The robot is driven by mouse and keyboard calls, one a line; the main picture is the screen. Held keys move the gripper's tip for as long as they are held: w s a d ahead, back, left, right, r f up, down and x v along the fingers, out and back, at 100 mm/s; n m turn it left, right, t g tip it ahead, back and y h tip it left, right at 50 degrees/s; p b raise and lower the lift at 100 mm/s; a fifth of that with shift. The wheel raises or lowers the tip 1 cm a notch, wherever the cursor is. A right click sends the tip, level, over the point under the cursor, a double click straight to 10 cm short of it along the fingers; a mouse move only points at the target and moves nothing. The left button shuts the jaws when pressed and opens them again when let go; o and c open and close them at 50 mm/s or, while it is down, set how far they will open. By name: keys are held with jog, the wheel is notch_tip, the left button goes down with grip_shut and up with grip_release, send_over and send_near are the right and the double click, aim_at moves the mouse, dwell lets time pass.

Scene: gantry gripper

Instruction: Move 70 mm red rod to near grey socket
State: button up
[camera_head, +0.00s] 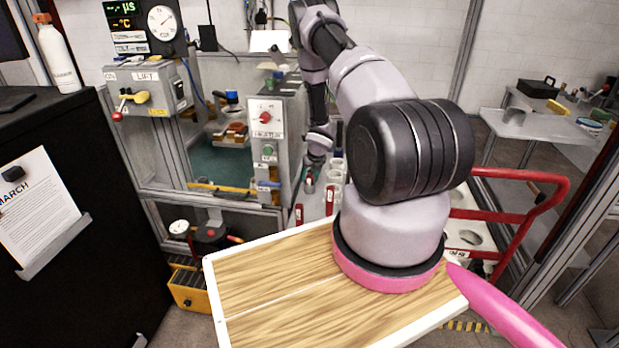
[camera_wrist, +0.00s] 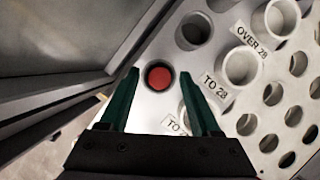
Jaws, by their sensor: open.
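In the wrist view a round red end (camera_wrist: 159,76), apparently the red rod seen end-on, sits inside a dark ring in a pale panel. My gripper (camera_wrist: 160,71) has its two green fingers apart, one on each side of the red end, with a gap on both sides. The rod's length and how deep it sits cannot be told. Raised grey cup-like sockets (camera_wrist: 240,66) stand to the right; which is the task's grey socket is unclear. In the head view my gripper (camera_head: 312,168) points down over the cart's panel, small and partly hidden.
The panel has many holes and labels reading "OVER 28" and "TO 28" (camera_wrist: 216,87). A grey control box (camera_head: 267,125) stands left of my gripper. A red cart handle (camera_head: 530,215) is at right, and a wood-topped tray (camera_head: 290,300) lies in front.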

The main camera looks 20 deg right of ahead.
jog(key=s+a+r+m+t+h, duration=0.1)
jog(key=s+r+m, duration=0.2)
jog(key=r+m, duration=0.8)
jog(key=s+a+r+m+h, duration=0.1)
jog(key=s+r+m, duration=0.15)
jog(key=r, duration=1.65)
jog(key=s+a+r+m+t, duration=0.1)
jog(key=s+r+m, duration=0.45)
jog(key=r, duration=0.85)
jog(key=s+a+r+m+y, duration=0.1)
jog(key=s+a+r+m, duration=0.4)
jog(key=s+m, duration=0.2)
jog(key=s+a+r+m+y, duration=0.1)
jog(key=s+a+r+m, duration=0.4)
jog(key=s, duration=0.5)
jog(key=s+a+r+m+y, duration=0.2)
jog(key=s+a+r+m, duration=0.3)
jog(key=s+m, duration=0.3)
jog(key=shift+s+a+r+m+t, duration=0.2)
jog(key=shift+r+m+t, duration=0.1)
jog(key=shift+m, duration=0.3)
